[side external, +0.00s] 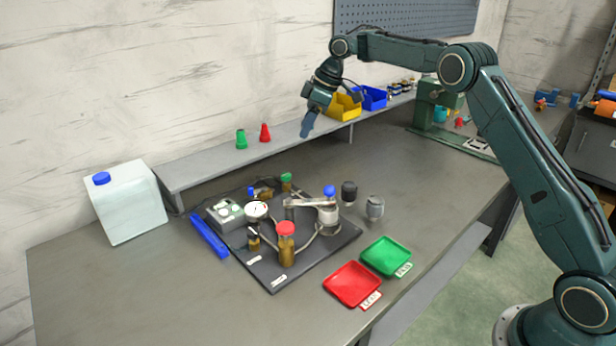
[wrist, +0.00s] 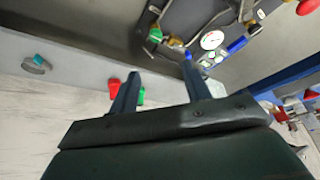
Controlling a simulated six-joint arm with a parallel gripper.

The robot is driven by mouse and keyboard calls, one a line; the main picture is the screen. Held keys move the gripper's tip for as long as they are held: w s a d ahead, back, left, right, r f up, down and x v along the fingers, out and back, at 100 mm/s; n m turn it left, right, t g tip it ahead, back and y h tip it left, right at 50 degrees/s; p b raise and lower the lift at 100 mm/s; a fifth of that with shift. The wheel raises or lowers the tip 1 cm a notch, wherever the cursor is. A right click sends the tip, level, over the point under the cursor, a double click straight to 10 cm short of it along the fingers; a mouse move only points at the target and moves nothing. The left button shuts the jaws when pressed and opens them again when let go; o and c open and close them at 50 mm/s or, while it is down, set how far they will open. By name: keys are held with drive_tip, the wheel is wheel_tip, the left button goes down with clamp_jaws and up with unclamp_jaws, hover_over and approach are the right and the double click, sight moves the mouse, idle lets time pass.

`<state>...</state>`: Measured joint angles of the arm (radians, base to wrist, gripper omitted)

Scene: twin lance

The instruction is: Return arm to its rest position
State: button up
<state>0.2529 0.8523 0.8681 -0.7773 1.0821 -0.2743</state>
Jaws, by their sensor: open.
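My gripper (side external: 308,124) hangs in the air above the bench, in front of the raised shelf, with its fingers pointing down. In the wrist view its two fingers (wrist: 160,90) stand apart with nothing held between them. The black fixture board (side external: 332,246) lies on the bench below and to the left of my gripper. It carries a round gauge (side external: 256,210), a red-capped brass fitting (side external: 286,245) and a lever-like part (side external: 310,203). My gripper is clear of the board and touches nothing that I can see.
A green cone (side external: 241,139) and a red cone (side external: 265,133) stand on the shelf (side external: 200,171). Yellow (side external: 344,106) and blue (side external: 372,97) bins sit close behind my gripper. A red tray (side external: 352,284), a green tray (side external: 386,255) and a white jug (side external: 127,203) stand on the bench.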

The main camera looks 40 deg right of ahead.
drive_tip(key=s+a+r+m+t+h, duration=0.1)
drive_tip(key=s+a+r+m, duration=0.15)
drive_tip(key=s+r, duration=0.6)
drive_tip(key=s+a+r+m, duration=0.2)
drive_tip(key=s+a+r, duration=0.3)
drive_tip(key=s, duration=0.7)
drive_tip(key=s+d+f+m+h, duration=0.1)
drive_tip(key=s+f+m, duration=0.1)
drive_tip(key=s, duration=1)
drive_tip(key=s+d+f+m+t+h, duration=0.1)
drive_tip(key=s+f, duration=0.4)
drive_tip(key=s, duration=0.8)
drive_tip(key=shift+s+m, duration=0.3)
drive_tip(key=shift+m, duration=0.35)
